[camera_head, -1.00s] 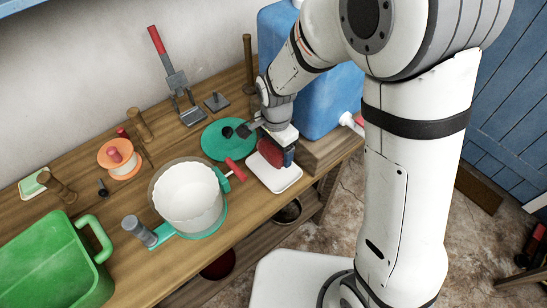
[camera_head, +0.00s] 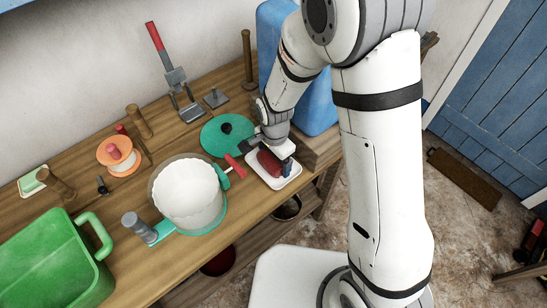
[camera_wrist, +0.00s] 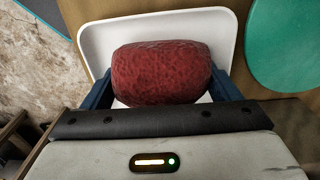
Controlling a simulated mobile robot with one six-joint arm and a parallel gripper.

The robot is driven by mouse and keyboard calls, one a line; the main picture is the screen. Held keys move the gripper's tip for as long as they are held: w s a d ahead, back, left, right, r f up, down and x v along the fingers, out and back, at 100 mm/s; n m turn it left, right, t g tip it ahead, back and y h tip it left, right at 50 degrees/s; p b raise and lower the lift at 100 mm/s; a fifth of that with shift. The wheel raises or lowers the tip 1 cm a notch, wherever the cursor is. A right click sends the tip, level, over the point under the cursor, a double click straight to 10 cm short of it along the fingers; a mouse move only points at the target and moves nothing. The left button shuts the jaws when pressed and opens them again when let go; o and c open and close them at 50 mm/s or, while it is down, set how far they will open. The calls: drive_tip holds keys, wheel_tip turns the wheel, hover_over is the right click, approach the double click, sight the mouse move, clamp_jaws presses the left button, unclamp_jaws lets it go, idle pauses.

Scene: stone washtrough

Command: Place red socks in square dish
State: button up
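The red socks (camera_wrist: 162,72) are a rolled dark red bundle between the two blue fingers of my gripper (camera_wrist: 165,95) in the wrist view. The fingers touch or nearly touch its two sides. The white square dish (camera_wrist: 228,30) lies right under the bundle. In the head view the socks (camera_head: 269,163) are over the dish (camera_head: 291,181), on the right end of the bench, with my gripper (camera_head: 276,160) above. I cannot tell whether the socks rest on the dish floor.
A teal round lid (camera_head: 222,132) lies just behind the dish. A white pot (camera_head: 189,192) with a red-handled tool beside it stands to the left. A blue container (camera_head: 312,105) stands behind. A green basket (camera_head: 50,262) is at far left.

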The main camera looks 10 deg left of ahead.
drive_tip(key=o, duration=0.3)
drive_tip(key=shift+o, duration=0.2)
wheel_tip(320, 180, up, 12)
drive_tip(key=shift+r, duration=0.2)
idle(0.6)
